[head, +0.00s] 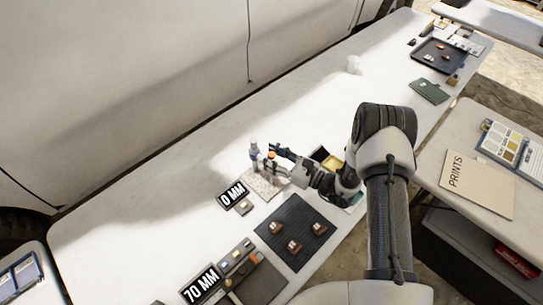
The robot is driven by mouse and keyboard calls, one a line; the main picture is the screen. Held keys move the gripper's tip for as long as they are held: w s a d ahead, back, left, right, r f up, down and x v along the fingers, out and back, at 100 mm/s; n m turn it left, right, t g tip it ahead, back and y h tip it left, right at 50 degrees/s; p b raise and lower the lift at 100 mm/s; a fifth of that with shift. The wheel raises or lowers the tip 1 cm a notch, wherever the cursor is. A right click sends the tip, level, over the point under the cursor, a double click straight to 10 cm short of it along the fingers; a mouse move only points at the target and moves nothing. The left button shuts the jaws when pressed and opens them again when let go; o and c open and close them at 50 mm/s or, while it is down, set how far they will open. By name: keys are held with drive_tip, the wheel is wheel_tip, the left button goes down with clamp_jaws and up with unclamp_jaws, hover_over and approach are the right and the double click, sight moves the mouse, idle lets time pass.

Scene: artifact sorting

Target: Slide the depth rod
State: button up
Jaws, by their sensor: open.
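A small upright fixture (254,151) with a bluish top stands on a speckled pale block (261,185) on the long white table. A small orange-topped piece (271,155) shows beside it, at my gripper. I cannot tell for sure which part is the depth rod; it is too small and partly hidden by the fingers. My gripper (274,160) is open, reaching in from the right with its fingers close to the orange-topped piece. Contact cannot be told. A black "0 MM" sign (231,195) lies in front of the block, and a "70 MM" sign (201,285) is farther toward the near end.
A dark mat (297,224) with several small brown-and-white pieces lies right of the signs. A yellow-lined container (325,157) is behind my wrist. A black tray (438,58) and green board (430,91) are at the far end. The table's left side is mostly clear.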

clamp_jaws()
idle(0.5)
